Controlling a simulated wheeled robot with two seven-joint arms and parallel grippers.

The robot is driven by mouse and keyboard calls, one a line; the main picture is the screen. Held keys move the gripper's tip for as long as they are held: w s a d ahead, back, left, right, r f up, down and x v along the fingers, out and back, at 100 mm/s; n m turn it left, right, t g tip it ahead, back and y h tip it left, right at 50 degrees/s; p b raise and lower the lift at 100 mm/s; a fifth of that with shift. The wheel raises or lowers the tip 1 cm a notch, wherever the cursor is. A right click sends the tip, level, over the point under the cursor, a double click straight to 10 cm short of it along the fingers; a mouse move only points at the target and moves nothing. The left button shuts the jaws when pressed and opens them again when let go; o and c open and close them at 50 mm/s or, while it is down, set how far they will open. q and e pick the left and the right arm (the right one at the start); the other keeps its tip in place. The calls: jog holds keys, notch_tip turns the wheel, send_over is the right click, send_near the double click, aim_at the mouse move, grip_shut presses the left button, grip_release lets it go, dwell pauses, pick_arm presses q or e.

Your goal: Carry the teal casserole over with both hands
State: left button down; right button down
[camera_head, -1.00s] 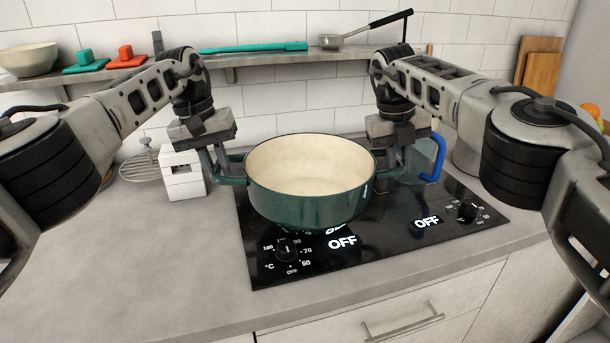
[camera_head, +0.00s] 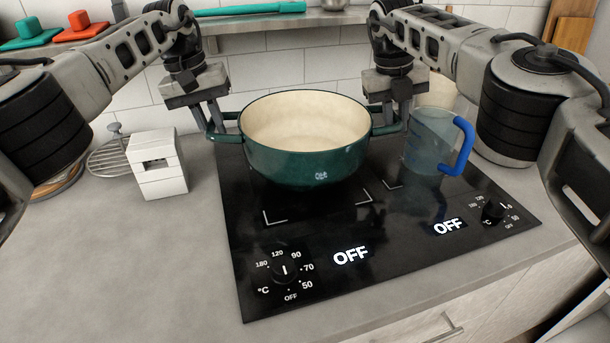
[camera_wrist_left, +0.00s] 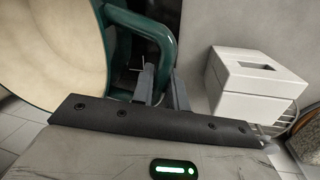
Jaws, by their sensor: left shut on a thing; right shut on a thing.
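The teal casserole (camera_head: 303,163), cream inside and without a lid, is level over the back part of the black cooktop (camera_head: 390,250). I cannot tell for sure whether its base touches the glass. My left gripper (camera_head: 213,128) is shut on its left handle. The wrist view shows my left fingers (camera_wrist_left: 160,85) at the looped teal handle (camera_wrist_left: 150,30), with the cream inside (camera_wrist_left: 50,50) at the left. My right gripper (camera_head: 391,118) is shut on the right handle, partly hidden by the wrist.
A clear jug with a blue handle (camera_head: 432,143) stands right of the casserole, close to my right gripper. A white block-like holder (camera_head: 157,163) and a wire rack (camera_head: 108,158) stand left. A wall shelf (camera_head: 265,22) runs behind. The front left counter is clear.

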pick_arm(q)
jog(key=shift+r, duration=0.2)
pick_arm(e)
jog(key=shift+d+r, duration=0.1)
jog(key=shift+r, duration=0.1)
